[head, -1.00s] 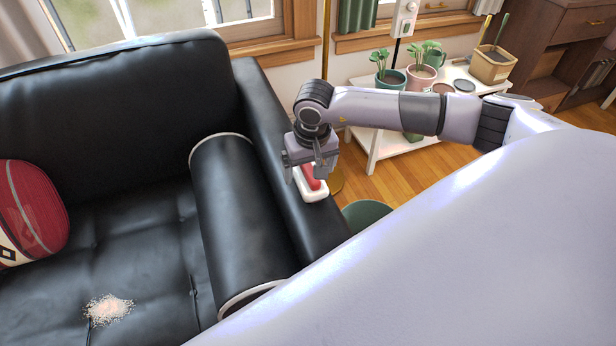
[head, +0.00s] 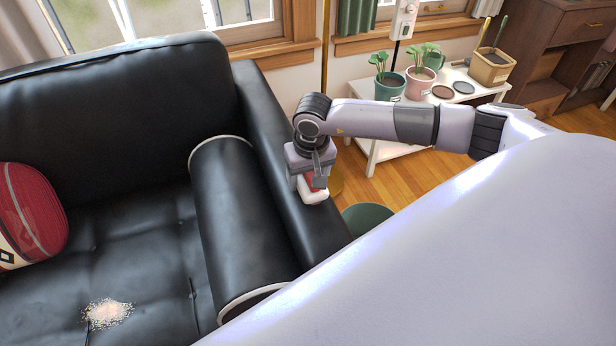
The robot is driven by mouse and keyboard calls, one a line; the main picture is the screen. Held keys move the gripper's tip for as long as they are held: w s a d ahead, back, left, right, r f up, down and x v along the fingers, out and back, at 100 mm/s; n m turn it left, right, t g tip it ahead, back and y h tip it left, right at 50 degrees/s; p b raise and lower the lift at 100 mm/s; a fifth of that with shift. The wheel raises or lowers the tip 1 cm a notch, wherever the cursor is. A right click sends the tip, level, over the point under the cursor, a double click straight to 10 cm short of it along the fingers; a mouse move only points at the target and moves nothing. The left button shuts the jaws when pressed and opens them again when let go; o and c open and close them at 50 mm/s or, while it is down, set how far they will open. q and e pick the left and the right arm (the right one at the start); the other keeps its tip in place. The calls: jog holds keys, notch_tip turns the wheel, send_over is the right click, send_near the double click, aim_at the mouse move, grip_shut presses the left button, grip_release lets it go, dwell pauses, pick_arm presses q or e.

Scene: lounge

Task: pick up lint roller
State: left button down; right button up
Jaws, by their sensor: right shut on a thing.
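The lint roller (head: 314,196) is white and red and lies on the right armrest of the black sofa. Its white end shows below the fingers, and a bit of red shows between them. My right gripper (head: 312,183) points down over it and is shut on it. The fingers and palm hide much of the roller. I cannot tell whether the roller still touches the armrest. My left gripper is not in view.
The black sofa (head: 115,120) holds a bolster (head: 238,215), a red cushion (head: 32,215) and a pale patch of crumbs or lint (head: 107,312). A white table (head: 372,140) with potted plants stands at the back. A green bin (head: 368,216) is beside the armrest.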

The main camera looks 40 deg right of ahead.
notch_tip(320, 180, up, 20)
jog(key=p, duration=0.1)
jog(key=shift+f, duration=0.1)
